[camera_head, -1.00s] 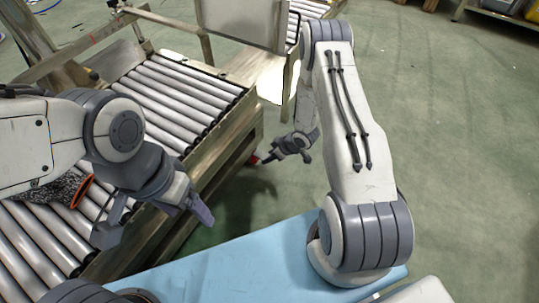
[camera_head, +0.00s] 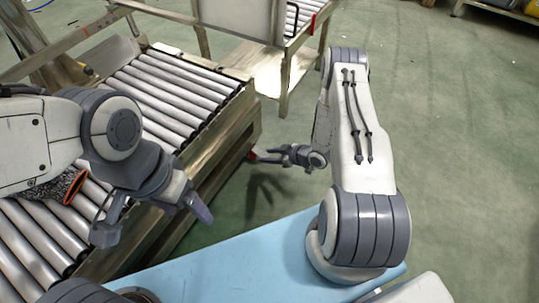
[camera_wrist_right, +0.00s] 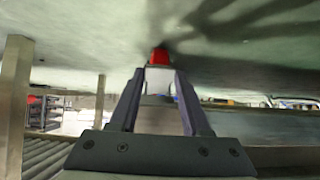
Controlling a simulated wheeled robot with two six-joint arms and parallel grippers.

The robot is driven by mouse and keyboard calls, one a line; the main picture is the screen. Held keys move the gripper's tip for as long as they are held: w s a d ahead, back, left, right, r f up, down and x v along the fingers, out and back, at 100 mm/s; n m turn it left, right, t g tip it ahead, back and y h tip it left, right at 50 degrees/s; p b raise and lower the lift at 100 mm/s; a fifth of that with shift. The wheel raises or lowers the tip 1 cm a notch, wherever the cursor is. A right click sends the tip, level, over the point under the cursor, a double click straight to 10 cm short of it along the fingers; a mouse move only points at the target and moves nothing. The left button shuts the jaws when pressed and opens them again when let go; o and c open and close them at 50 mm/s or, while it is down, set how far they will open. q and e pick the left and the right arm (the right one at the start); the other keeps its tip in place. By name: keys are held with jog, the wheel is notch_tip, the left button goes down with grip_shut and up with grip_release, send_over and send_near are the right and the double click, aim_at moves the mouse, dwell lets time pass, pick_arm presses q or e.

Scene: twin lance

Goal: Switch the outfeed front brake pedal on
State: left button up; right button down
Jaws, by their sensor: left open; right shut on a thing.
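A small red pedal (camera_head: 252,156) sticks out low at the near conveyor's right end. My right gripper (camera_head: 270,157) is at it, reaching in from the right. In the right wrist view the red pedal (camera_wrist_right: 159,57) shows at the fingertips, with a pale part below it. The right gripper (camera_wrist_right: 160,80) is shut on the pedal. The pedal's mount is hidden, and I cannot tell whether the pedal is up or down. My left gripper (camera_head: 152,215) is open and empty above the conveyor's near side rail.
The roller conveyor (camera_head: 222,115) fills the left. A second steel-framed conveyor (camera_head: 270,70) stands behind, with a red part (camera_head: 313,22). A dark speckled thing with an orange rim (camera_head: 75,187) is partly behind my left arm. Green floor (camera_head: 450,130) is clear at right.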

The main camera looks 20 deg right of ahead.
jog(key=shift+c, duration=1.8)
grip_release()
jog(key=shift+s+d+r+p, duration=0.25)
jog(key=shift+r+p, duration=0.1)
jog(key=shift+p, duration=0.1)
jog(key=p+v, duration=0.5)
jog(key=v, duration=0.4)
jog(key=shift+s+p, duration=0.15)
jog(key=shift+p, duration=0.15)
jog(key=shift+d+r, duration=0.1)
jog(key=shift+d, duration=0.05)
